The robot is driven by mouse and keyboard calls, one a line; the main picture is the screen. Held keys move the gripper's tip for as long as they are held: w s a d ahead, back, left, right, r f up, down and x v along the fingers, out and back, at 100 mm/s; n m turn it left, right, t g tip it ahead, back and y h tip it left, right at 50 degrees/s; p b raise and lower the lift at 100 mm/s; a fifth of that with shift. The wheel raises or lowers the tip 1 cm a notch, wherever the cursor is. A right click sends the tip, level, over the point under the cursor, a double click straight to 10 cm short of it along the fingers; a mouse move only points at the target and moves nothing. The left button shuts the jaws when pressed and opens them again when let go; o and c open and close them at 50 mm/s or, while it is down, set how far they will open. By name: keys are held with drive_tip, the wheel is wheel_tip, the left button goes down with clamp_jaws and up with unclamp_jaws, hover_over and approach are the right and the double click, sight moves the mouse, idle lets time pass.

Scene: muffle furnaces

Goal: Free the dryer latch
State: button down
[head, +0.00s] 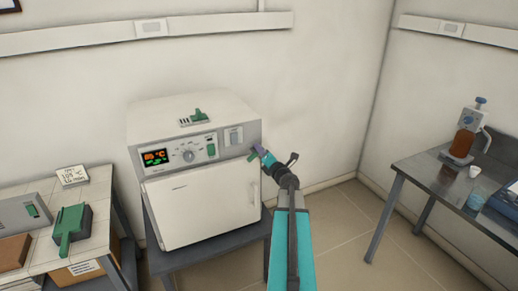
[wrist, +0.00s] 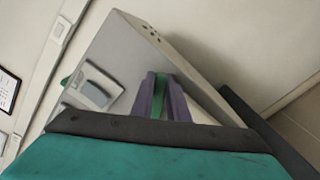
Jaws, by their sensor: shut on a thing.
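The dryer (head: 197,212) is a white box with a grey control panel (head: 180,150) and a closed front door. My gripper (head: 256,153) is at the right end of this panel, above the door's upper right corner. In the wrist view my gripper (wrist: 159,88) has its two purple-grey fingers shut on a green piece (wrist: 161,94), which looks like the latch. The dryer's grey face (wrist: 125,48) is close in front of the fingers. The latch's base and far end are hidden by the fingers.
A green piece (head: 199,115) sits on top of the dryer. A tiled bench (head: 98,200) stands left; a metal table (head: 432,178) with a bottle stands right. The floor between is clear.

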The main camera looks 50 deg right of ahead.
drive_tip(key=m+p, duration=0.1)
drive_tip(key=m, duration=0.1)
drive_tip(key=f+m+p, duration=0.1)
drive_tip(key=m, duration=0.2)
drive_tip(key=shift+s+d+f, duration=0.1)
drive_tip(key=shift+d+f, duration=0.05)
drive_tip(key=shift+d, duration=0.05)
drive_tip(key=shift+m, duration=0.3)
drive_tip(key=c, duration=1.7)
unclamp_jaws()
drive_tip(key=shift+s, duration=0.1)
drive_tip(key=shift+a+f, duration=0.1)
